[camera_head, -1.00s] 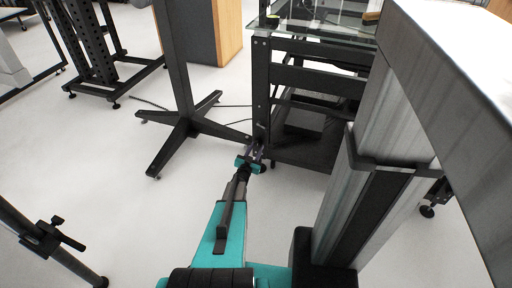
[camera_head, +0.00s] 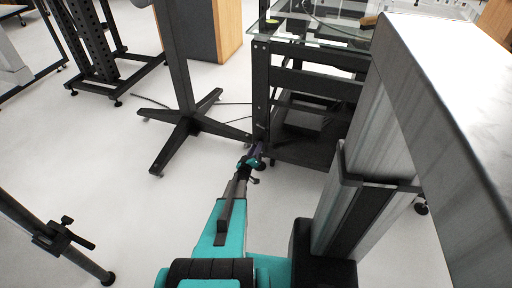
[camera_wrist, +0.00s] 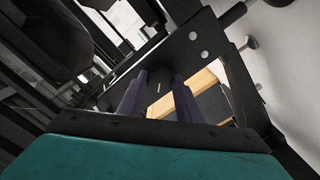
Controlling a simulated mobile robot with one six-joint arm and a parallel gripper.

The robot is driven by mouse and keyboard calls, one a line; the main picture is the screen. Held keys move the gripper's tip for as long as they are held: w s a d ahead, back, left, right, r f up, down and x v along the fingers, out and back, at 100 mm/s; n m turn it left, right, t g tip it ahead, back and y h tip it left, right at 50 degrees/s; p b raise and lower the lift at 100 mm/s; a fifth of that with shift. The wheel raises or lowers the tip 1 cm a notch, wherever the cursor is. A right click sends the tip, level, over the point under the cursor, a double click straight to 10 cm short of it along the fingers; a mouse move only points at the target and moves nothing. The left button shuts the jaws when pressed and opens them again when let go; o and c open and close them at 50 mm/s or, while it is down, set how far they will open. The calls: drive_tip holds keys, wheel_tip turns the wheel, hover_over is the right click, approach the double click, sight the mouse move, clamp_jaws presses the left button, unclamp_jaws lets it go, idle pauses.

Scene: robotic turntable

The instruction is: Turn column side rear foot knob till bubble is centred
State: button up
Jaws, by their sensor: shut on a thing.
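My gripper (camera_head: 256,150) is at the bottom of the near left post (camera_head: 260,95) of the black frame, close to the floor. Its two purple fingers (camera_wrist: 158,98) show in the wrist view, pointing at the dark frame. It is shut on what I take to be the foot knob at this post. The knob itself is hidden by the fingers and the wrist. A small green item (camera_head: 272,20) lies on the corner of the glass top; I cannot make out a bubble in it.
A black stand with a splayed base (camera_head: 187,125) is left of the frame. A glass top (camera_head: 315,32) covers the frame. A tripod leg (camera_head: 60,238) is at the lower left. White floor (camera_head: 135,210) is open between them. A small grey foot (camera_wrist: 248,43) shows in the wrist view.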

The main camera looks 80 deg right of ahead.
drive_tip(key=shift+n, duration=0.5)
drive_tip(key=o, duration=1.1)
drive_tip(key=shift+c, duration=0.2)
drive_tip(key=shift+a, duration=0.1)
drive_tip(key=w+a+p, duration=0.1)
drive_tip(key=w+a, duration=0.1)
drive_tip(key=a, duration=1.1)
drive_tip(key=shift+w+a+p, duration=0.25)
drive_tip(key=shift+p, duration=0.15)
